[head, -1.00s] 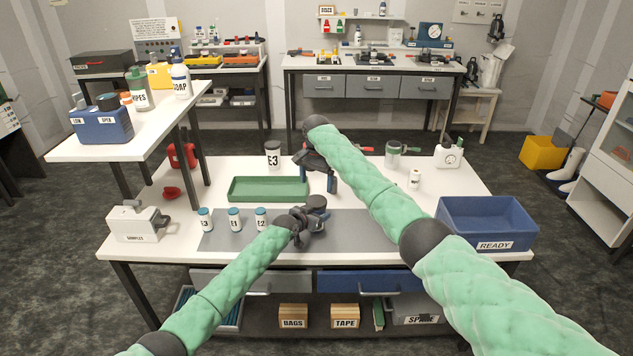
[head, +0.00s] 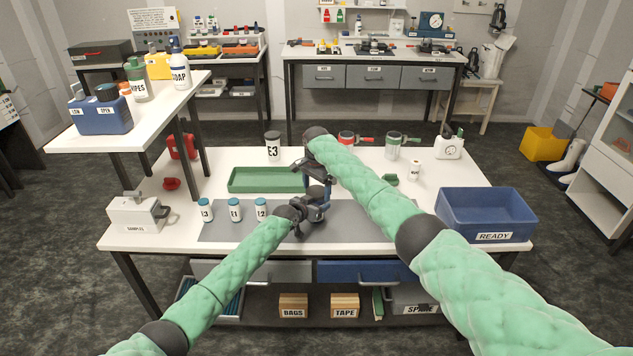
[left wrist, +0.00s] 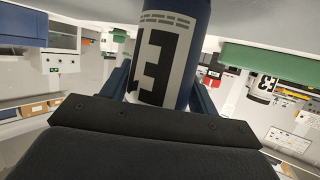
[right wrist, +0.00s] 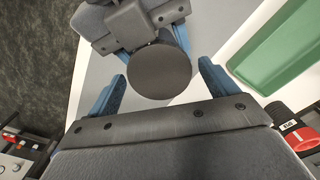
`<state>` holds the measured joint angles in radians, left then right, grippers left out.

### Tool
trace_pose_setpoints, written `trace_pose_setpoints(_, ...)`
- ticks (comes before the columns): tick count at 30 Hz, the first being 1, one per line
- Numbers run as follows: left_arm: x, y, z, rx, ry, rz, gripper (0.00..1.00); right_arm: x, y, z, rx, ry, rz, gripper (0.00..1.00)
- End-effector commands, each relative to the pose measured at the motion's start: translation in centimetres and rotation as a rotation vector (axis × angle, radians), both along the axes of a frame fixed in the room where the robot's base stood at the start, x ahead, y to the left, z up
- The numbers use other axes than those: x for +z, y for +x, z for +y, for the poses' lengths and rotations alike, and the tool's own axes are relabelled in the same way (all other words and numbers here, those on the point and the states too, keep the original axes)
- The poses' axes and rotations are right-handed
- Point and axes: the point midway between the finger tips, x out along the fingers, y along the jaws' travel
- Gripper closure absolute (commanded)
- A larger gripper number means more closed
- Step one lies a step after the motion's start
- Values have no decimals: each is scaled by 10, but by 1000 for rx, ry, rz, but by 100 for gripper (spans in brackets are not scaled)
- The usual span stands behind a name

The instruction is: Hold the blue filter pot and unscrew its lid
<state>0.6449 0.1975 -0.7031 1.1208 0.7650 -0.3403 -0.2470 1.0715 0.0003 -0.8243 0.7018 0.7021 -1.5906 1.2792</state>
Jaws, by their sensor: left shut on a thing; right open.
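The blue filter pot (left wrist: 198,30) has a white label reading E3 and stands between the blue fingers of my left gripper (left wrist: 168,80). My left gripper is shut on its body. In the head view this left gripper (head: 314,204) is over the grey mat, and the arms mostly hide the pot. The pot's round dark lid (right wrist: 158,72) shows from above in the right wrist view. My right gripper (right wrist: 162,72) is open above the pot, one finger on each side of the lid, with gaps visible. It also shows in the head view (head: 322,180).
A green tray (head: 245,182) lies behind the grey mat (head: 345,228). Several small labelled bottles (head: 235,211) stand left of my left gripper. A white E3 jar (head: 273,148) stands behind the tray. A blue READY bin (head: 485,224) is at the right.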

Motion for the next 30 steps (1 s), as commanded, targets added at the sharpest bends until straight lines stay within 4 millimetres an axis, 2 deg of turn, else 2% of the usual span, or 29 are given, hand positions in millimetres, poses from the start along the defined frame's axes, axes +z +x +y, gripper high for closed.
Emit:
trace_pose_setpoints(4, 1, 0, 0, 0, -1, -1, 100, -6, 0, 0, 0, -1, 1, 15)
trace_pose_setpoints(12, 1, 0, 0, 0, -1, -1, 100, -7, 0, 0, 0, -1, 1, 15)
trace_pose_setpoints(19, 0, 0, 0, 0, -1, -1, 100, -7, 0, 0, 0, -1, 1, 60)
trace_pose_setpoints(26, 1, 0, 0, 0, -1, -1, 100, -7, 0, 0, 27, 0, 0, 60)
trace_pose_setpoints(30, 0, 0, 0, 0, -1, -1, 100, -7, 0, 0, 163, 0, 0, 60)
